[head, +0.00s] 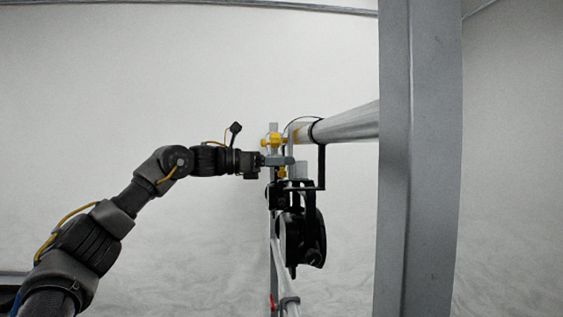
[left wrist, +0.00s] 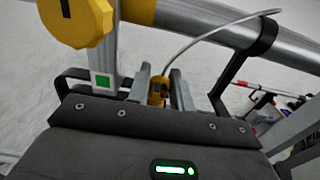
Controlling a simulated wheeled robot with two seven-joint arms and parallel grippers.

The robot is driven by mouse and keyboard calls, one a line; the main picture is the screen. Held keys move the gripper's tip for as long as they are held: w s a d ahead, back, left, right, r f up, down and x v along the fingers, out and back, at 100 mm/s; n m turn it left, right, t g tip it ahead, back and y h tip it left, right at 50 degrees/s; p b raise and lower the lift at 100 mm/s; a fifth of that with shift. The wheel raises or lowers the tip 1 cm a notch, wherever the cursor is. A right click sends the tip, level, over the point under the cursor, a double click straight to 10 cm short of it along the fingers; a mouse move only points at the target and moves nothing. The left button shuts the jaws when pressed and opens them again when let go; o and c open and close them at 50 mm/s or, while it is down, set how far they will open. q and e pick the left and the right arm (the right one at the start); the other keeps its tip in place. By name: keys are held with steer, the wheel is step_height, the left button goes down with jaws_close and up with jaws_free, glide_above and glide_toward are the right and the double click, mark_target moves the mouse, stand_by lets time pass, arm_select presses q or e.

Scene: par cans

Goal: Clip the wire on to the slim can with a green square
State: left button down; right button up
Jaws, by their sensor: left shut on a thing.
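My left gripper (head: 284,161) reaches in from the left to the rail. In the left wrist view its two grey fingers (left wrist: 160,92) are shut on a small yellow clip. A thin grey wire (left wrist: 210,32) runs from near the clip up over the thick pipe. A green square (left wrist: 103,81) shows on a pale upright piece just left of the fingers. A dark can (head: 300,238) hangs below the gripper in the head view; no green square can be made out on it there. My right gripper is not in view.
A silver pipe (head: 350,123) runs right from the rail, with a yellow fitting (head: 272,140) near its end. A black bracket (head: 321,165) hangs from the pipe. A wide grey post (head: 420,160) stands at right. A thinner pipe (head: 288,291) runs below. The left side is open.

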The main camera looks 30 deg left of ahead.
arm_select(q)
steer(key=shift+f, duration=0.4)
stand_by(0.4)
steer(key=c, duration=1.2)
jaws_free()
steer(key=shift+o, duration=0.2)
steer(key=shift+s+a+b, duration=0.1)
steer(key=shift+a+b, duration=0.1)
steer(key=shift+b, duration=0.1)
steer(key=b+v, duration=0.2)
steer(key=v, duration=0.8)
steer(key=shift+s+a, duration=0.15)
